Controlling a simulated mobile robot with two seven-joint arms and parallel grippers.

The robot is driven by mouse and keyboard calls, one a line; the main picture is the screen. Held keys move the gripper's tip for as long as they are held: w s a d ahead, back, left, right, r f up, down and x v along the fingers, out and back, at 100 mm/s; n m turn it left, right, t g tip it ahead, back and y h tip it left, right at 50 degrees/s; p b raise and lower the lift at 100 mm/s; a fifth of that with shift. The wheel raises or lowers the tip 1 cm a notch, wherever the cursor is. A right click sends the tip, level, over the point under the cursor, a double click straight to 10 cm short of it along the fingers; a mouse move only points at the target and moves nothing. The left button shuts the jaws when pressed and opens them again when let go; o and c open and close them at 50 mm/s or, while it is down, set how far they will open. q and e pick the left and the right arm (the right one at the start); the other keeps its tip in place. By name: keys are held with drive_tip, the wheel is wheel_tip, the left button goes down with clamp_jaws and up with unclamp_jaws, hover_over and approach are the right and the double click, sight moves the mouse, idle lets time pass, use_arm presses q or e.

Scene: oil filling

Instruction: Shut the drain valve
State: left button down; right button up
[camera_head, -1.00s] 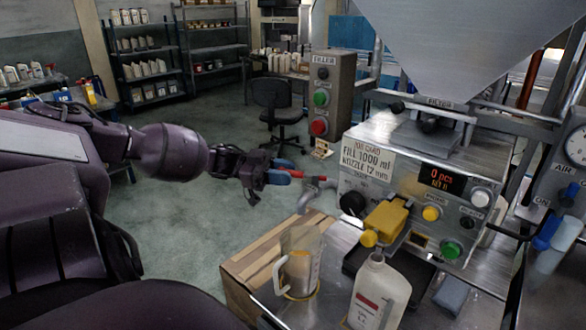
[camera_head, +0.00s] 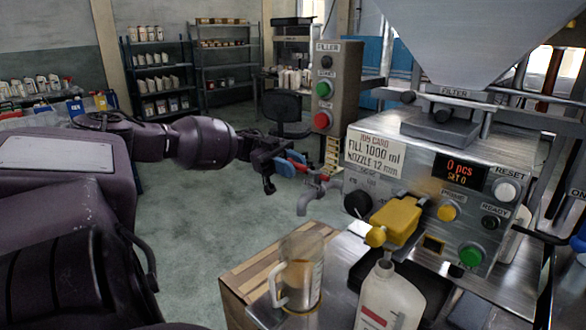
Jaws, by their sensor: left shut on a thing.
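The drain valve is a grey metal tap (camera_head: 318,188) on the left side of the filling machine, with its spout turned down. Its red handle (camera_head: 297,158) sits at the fingers of my left gripper (camera_head: 288,167). The left gripper, with blue finger pads, comes in from the left and is shut on the handle, which is partly hidden by the fingers. My right gripper is not in view.
The filling machine (camera_head: 400,170) stands right of the tap. A white bottle (camera_head: 388,300) stands to the right. Open floor (camera_head: 200,230) lies on the left.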

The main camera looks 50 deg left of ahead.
use_arm(q)
drive_tip(key=c, duration=1.1)
unclamp_jaws()
drive_tip(key=shift+w, duration=0.1)
drive_tip(key=shift+a, duration=0.1)
drive_tip(key=a, duration=0.3)
drive_tip(key=s+a+b, duration=0.1)
drive_tip(key=a, duration=0.3)
drive_tip(key=a+b, duration=0.1)
drive_tip(key=a, duration=0.2)
drive_tip(key=shift+s+a, duration=0.2)
drive_tip(key=shift+s, duration=0.2)
drive_tip(key=shift+s, duration=0.1)
